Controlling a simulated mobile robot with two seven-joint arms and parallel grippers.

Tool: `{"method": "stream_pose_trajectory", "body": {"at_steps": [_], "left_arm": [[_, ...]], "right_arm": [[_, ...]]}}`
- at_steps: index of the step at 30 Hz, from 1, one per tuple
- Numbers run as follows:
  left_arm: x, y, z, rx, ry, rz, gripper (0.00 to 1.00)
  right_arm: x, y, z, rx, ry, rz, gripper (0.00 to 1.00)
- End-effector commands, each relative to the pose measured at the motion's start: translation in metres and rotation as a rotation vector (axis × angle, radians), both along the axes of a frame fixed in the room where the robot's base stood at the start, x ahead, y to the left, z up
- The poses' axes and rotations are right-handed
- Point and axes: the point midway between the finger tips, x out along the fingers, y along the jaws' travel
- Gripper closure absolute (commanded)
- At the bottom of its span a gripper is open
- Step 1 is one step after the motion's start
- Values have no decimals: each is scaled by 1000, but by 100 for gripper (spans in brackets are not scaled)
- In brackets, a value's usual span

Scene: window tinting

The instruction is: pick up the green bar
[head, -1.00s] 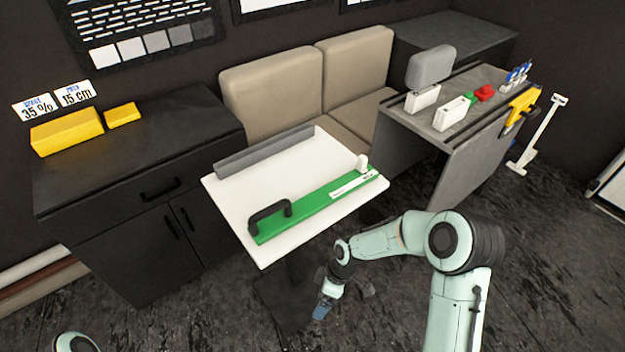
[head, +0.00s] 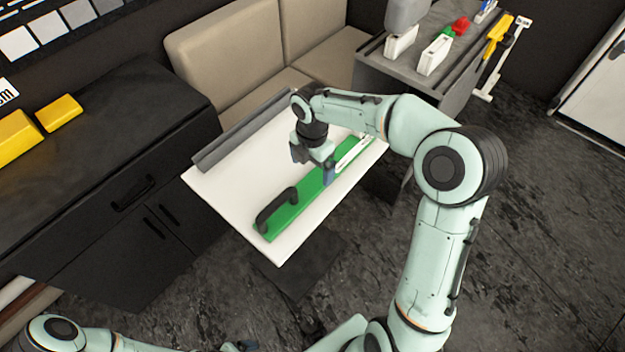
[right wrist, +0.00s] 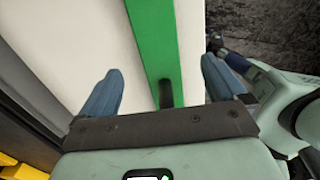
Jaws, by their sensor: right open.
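The green bar (head: 312,187) lies flat across the white table board (head: 238,178). A black handle (head: 274,207) stands on its near left end, and a white scale strip (head: 352,152) is at its far right end. My right gripper (head: 313,165) is above the middle of the bar, pointing down, open and empty. In the right wrist view the green bar (right wrist: 150,35) runs between the two spread fingers of the right gripper (right wrist: 163,70), with the dark handle (right wrist: 166,94) low between them. My left gripper (head: 240,346) barely shows at the bottom edge; its jaws are unclear.
A grey rail (head: 245,130) lies along the board's back edge. A dark cabinet (head: 110,150) with yellow blocks (head: 59,112) stands left, a beige seat (head: 225,55) behind. A grey bench (head: 385,70) with small tools is at the back right. Open floor lies right.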

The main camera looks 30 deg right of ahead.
Motion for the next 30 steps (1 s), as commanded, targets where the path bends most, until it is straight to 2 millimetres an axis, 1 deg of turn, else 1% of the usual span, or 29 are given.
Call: {"method": "stream_pose_trajectory", "body": {"at_steps": [1, 3, 10, 15, 18, 21, 28, 29, 30], "left_arm": [[-2, 0, -2, 0, 2, 0, 13], [-2, 0, -3, 0, 2, 0, 13], [-2, 0, -4, 0, 2, 0, 13], [-2, 0, -4, 0, 2, 0, 13], [-4, 0, -6, 0, 3, 0, 13], [-4, 0, -6, 0, 3, 0, 13], [-4, 0, -6, 0, 3, 0, 13], [-4, 0, -6, 0, 3, 0, 13], [-4, 0, -6, 0, 3, 0, 13]], "right_arm": [[-1, 0, -11, 1, 4, 1, 2], [0, 0, -20, 1, 2, -1, 2], [1, -2, -35, 1, 2, -2, 2], [3, -7, -61, 2, 3, -2, 2], [3, -7, -74, 2, 1, -1, 2], [3, -7, -80, 2, 1, -1, 2], [4, -7, -80, 1, -1, -2, 2], [4, -7, -80, 1, -1, -2, 12], [4, -7, -80, 1, -1, -2, 25]]}}
